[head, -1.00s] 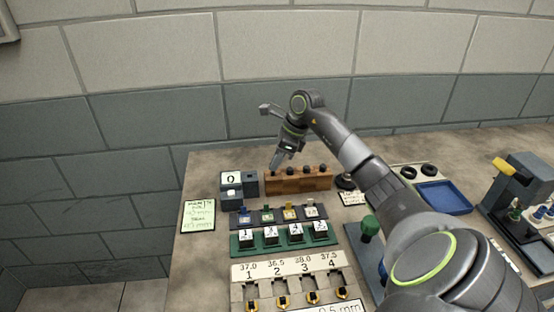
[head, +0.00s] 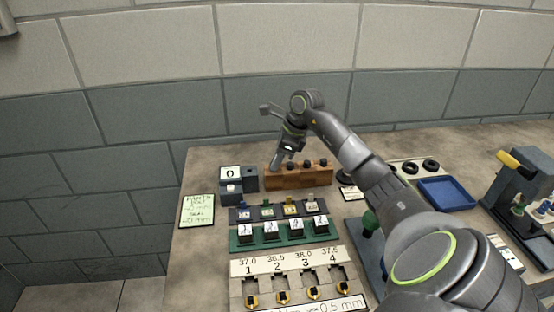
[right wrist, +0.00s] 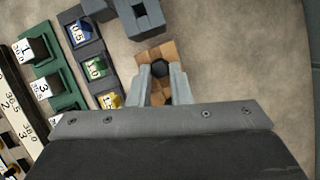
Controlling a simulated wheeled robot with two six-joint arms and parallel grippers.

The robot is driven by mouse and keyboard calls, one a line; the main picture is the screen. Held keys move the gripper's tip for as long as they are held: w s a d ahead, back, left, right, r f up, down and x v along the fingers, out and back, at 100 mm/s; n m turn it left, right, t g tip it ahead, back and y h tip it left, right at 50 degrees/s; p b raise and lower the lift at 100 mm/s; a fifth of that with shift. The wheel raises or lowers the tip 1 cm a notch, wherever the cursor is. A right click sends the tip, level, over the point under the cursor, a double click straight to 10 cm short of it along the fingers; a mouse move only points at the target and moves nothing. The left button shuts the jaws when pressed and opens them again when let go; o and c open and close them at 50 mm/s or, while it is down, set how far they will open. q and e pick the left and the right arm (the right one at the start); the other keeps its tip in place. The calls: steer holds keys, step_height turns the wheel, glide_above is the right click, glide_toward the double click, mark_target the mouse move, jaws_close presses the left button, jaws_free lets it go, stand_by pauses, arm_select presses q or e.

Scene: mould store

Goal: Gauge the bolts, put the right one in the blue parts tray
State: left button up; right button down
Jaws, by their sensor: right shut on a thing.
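The wooden block (head: 313,178) stands at the back of the bench with a row of black-headed bolts (head: 307,165) in its top. My right gripper (head: 277,164) is at the block's left end, pointing down. In the right wrist view its fingers are closed around a round black bolt head (right wrist: 159,68), still over the block (right wrist: 153,52). The bolt's shank is hidden. The blue parts tray (head: 446,195) lies at the right and looks empty. My left gripper is not in view.
A box reading 0 (head: 231,173) and a dark grey block (head: 250,180) stand just left of the wooden block. In front are coloured racks (head: 240,244) and a numbered holder (head: 240,268). A press-like device (head: 522,185) stands far right.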

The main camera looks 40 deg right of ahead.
steer(key=shift+f, duration=0.15)
steer(key=c, duration=0.9)
jaws_free()
steer(key=shift+o, duration=0.2)
step_height(320, 180, up, 8)
steer(key=p, duration=0.3)
steer(key=shift+f, duration=0.2)
steer(key=shift+p, duration=0.3)
stand_by(0.6)
